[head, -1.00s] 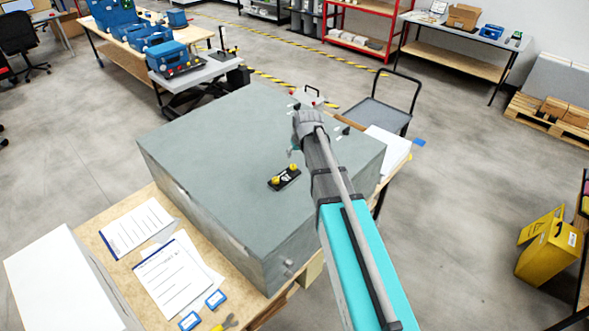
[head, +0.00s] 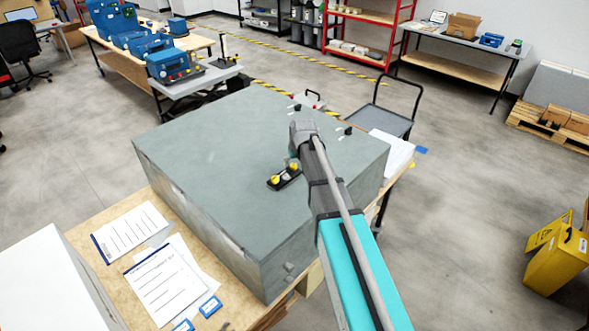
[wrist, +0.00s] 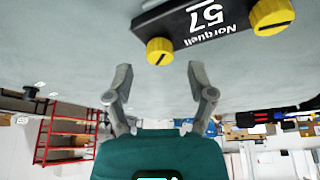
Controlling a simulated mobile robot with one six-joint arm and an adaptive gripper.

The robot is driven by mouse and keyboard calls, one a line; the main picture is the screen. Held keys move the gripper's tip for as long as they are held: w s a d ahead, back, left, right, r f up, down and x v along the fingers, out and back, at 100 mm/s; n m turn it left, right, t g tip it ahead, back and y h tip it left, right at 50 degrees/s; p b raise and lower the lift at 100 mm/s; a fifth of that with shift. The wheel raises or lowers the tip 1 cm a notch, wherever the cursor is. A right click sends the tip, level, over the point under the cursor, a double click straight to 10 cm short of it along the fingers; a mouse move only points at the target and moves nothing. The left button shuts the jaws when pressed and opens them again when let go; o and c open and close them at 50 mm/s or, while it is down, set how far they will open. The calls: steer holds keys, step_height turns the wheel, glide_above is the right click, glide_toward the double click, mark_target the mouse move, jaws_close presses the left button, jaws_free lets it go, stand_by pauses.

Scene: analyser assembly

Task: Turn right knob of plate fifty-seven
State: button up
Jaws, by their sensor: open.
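Plate fifty-seven is a small black plate (head: 283,179) with two yellow slotted knobs, on top of a grey cabinet (head: 210,135). In the wrist view the plate (wrist: 209,20) appears upside down, with "Norquell 57" on it. The right knob (head: 294,167) is close below my gripper (head: 293,156) in the head view. In the wrist view this knob (wrist: 160,52) lies ahead of the gap between the fingers of my gripper (wrist: 160,74), apart from them. The other knob (head: 274,181) also shows in the wrist view (wrist: 271,15). My gripper is open and empty.
Small black knobs (head: 348,131) and a plate with a handle (head: 310,99) sit toward the cabinet's far right edge. Papers (head: 165,283) lie on the bench at left. A cart (head: 385,118) stands behind. The cabinet top left of the plate is clear.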

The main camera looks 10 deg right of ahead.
steer(key=shift+b+x, duration=0.75)
steer(key=shift+x, duration=0.45)
jaws_close()
steer(key=shift+d, duration=0.15)
